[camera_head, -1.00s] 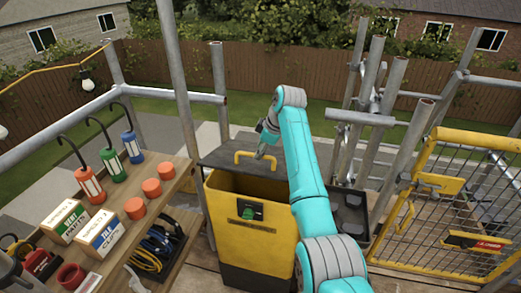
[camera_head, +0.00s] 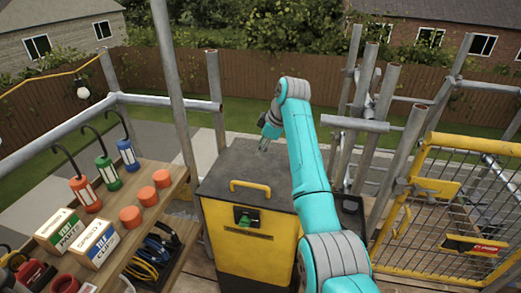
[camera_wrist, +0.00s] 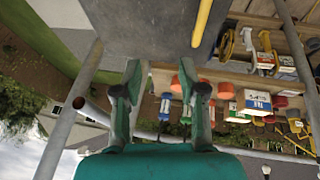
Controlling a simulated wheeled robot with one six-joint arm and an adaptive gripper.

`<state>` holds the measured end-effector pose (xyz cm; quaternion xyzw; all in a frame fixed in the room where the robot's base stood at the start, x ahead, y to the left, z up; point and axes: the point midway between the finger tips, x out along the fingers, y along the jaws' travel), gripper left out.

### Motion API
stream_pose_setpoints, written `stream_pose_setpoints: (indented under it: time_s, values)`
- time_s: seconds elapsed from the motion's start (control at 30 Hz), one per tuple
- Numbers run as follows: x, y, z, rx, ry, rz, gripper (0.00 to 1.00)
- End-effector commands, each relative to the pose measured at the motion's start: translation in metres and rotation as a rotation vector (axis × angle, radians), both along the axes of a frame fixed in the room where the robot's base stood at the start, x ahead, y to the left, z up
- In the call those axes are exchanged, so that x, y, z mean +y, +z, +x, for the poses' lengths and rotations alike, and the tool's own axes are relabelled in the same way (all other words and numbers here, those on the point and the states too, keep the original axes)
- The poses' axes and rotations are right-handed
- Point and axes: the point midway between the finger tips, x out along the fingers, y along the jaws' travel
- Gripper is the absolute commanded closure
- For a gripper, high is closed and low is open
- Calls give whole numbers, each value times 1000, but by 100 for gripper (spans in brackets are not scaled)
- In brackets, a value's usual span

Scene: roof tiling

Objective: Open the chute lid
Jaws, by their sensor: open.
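The chute is a yellow box (camera_head: 232,255) with a dark base, left of my arm in the head view. Its dark grey lid (camera_head: 235,163) lies flat over the top and hides the inside. A yellow bar handle (camera_head: 250,184) is at the lid's front edge, above a green latch (camera_head: 249,218) on the front face. My gripper (camera_head: 264,146) is open and empty near the lid's back edge, apart from the handle. In the wrist view, the open fingers (camera_wrist: 167,88) have nothing between them; the lid (camera_wrist: 150,28) and handle (camera_wrist: 202,22) show at the top.
A wooden shelf (camera_head: 182,190) at left holds lamps, orange cups and boxes (camera_head: 95,243). A scaffold pole (camera_head: 178,80) stands behind the box's left side. More poles (camera_head: 385,100) and a yellow mesh gate (camera_head: 440,220) are at right.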

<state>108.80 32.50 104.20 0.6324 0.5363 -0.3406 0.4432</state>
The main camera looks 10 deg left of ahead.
Motion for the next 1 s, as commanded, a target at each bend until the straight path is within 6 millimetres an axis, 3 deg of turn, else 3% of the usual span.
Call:
stream_pose_setpoints:
  time_s: [1.0]
  values:
    - [-24,56,6,-1,0,1,59]
